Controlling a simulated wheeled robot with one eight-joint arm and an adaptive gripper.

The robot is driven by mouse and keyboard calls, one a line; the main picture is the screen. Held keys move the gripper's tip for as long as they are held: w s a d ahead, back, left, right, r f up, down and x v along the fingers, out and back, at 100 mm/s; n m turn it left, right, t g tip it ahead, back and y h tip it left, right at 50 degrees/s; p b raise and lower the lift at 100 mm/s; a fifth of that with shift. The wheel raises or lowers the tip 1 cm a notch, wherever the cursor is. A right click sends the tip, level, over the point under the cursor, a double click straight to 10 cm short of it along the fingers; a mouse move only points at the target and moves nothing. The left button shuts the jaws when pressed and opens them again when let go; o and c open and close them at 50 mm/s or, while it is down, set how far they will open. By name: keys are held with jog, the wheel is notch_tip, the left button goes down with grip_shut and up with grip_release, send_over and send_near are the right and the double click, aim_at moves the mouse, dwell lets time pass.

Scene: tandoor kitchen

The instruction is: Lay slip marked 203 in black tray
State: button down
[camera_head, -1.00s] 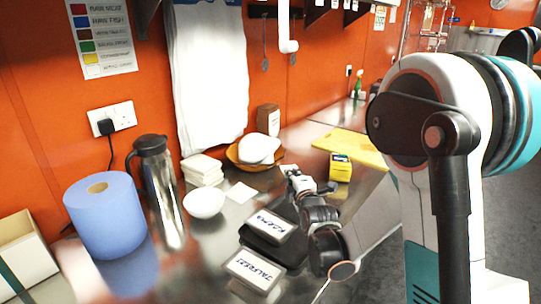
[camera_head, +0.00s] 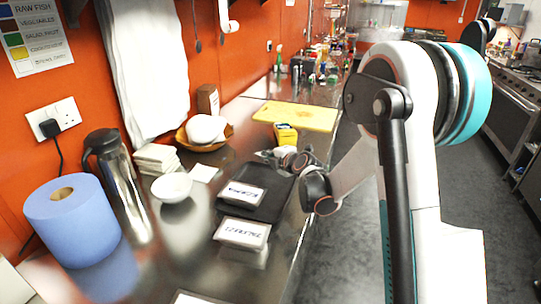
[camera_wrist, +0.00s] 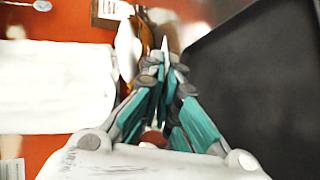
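The black tray (camera_head: 272,205) lies on the steel counter, with a white block labelled KORMA (camera_head: 243,193) over its left part. A small white slip (camera_head: 203,172) lies flat beside the white bowl; no number is readable on it. My gripper (camera_head: 268,156) is at the tray's far end, near a yellow box. In the wrist view my gripper's (camera_wrist: 165,65) fingers converge to a point, with a thin pale sliver at the tips that I cannot identify. The tray (camera_wrist: 262,80) fills the right side there.
A block labelled JALFREZI (camera_head: 243,232) stands in front of the tray. A white bowl (camera_head: 171,187), steel flask (camera_head: 122,185) and blue roll (camera_head: 75,235) are at left. The yellow box (camera_head: 285,133) and yellow board (camera_head: 296,116) are beyond the tray.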

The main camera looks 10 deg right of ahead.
jog(key=shift+f+b, duration=2.35)
jog(key=shift+f, duration=1.6)
jog(key=c, duration=1.7)
grip_release()
jog(key=shift+s, duration=0.15)
jog(key=shift+s+d, duration=0.25)
jog(key=shift+s, duration=0.75)
jog(key=shift+s+d, duration=0.25)
jog(key=shift+s, duration=0.8)
jog(key=shift+s+d, duration=0.25)
jog(key=shift+s, duration=0.75)
jog(key=shift+r, duration=0.1)
jog(key=shift+r+p, duration=1.85)
jog(key=shift+r, duration=1.05)
